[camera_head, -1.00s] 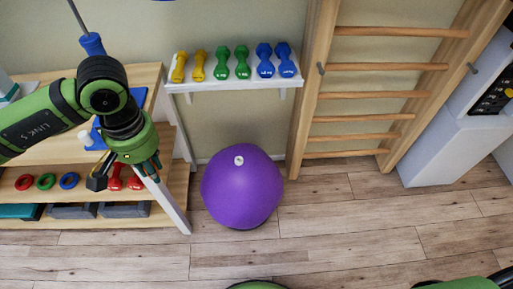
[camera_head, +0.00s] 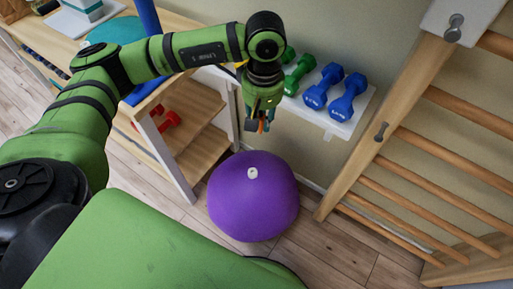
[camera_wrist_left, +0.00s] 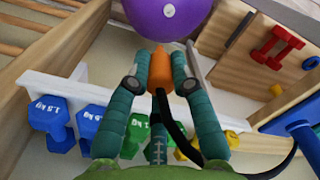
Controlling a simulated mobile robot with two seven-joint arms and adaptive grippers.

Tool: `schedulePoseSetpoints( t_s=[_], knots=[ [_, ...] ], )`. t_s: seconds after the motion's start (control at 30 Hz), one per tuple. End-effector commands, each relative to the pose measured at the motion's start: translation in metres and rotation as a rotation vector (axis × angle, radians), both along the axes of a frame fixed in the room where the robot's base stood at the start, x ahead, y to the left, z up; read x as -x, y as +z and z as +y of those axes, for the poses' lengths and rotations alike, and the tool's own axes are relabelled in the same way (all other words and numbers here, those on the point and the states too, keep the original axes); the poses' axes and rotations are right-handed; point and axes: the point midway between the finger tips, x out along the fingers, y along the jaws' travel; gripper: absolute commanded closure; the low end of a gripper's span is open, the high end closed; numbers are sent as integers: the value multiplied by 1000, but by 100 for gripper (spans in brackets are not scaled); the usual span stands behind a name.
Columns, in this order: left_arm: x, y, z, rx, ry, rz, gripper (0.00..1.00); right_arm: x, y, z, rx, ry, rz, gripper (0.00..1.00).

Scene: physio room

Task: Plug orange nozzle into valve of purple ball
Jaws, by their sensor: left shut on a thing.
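The purple ball (camera_head: 254,210) rests on the floor. Its white valve (camera_head: 253,173) faces up. In the left wrist view the ball (camera_wrist_left: 150,22) and its valve (camera_wrist_left: 168,11) are at the top, beyond the fingertips. My left gripper (camera_head: 262,126) is above and behind the ball in the head view, apart from it. In the left wrist view, the left gripper (camera_wrist_left: 160,68) is shut on the orange nozzle (camera_wrist_left: 160,72), whose tip points towards the ball. A black hose trails from the nozzle. My right gripper is not in view.
A white wall shelf with green dumbbells (camera_head: 298,75) and blue dumbbells (camera_head: 346,96) is close behind my left gripper. A wooden shelf unit (camera_head: 200,155) stands left of the ball, with red dumbbells (camera_head: 168,122). Wooden wall bars (camera_head: 400,115) are at the right. Some floor right of the ball is clear.

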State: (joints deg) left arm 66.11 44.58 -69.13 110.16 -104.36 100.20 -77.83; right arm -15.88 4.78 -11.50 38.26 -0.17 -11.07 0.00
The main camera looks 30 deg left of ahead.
Motion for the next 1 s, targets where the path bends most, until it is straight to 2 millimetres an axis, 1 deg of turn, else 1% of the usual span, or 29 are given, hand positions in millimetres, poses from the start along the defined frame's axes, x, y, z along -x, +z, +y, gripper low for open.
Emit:
schedulePoseSetpoints(
  t_s=[0.03, 0.17, 0.2, 0.27, 0.3, 0.37, 0.4, 0.5, 0.6, 0.7, 0.83, 1.0],
  knots=[
    [-7, -33, 1, 2, 146, 6, 100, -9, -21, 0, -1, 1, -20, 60],
    [-23, -85, 7, 0, 537, 3, 100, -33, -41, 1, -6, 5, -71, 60],
    [-28, -101, 10, 0, 658, 2, 100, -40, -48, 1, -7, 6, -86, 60],
    [-33, -126, 14, -1, 837, 0, 100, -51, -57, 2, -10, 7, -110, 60],
    [-36, -143, 17, -2, 957, -1, 100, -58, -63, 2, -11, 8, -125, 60],
    [-40, -168, 23, -4, 1134, -3, 100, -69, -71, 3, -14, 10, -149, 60],
    [-42, -185, 27, -6, 1246, -5, 100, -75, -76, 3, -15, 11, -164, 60],
    [-44, -220, 36, -7, 1497, -11, 100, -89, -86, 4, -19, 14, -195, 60],
    [-45, -248, 44, -8, 1693, -15, 100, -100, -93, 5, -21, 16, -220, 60],
    [-45, -265, 50, -8, 1828, -19, 100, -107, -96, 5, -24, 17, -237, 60],
    [-44, -276, 54, -8, 1913, -21, 100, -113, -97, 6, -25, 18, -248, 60],
    [-44, -288, 54, -8, 1929, -22, 100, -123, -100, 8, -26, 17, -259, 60]
  ],
)
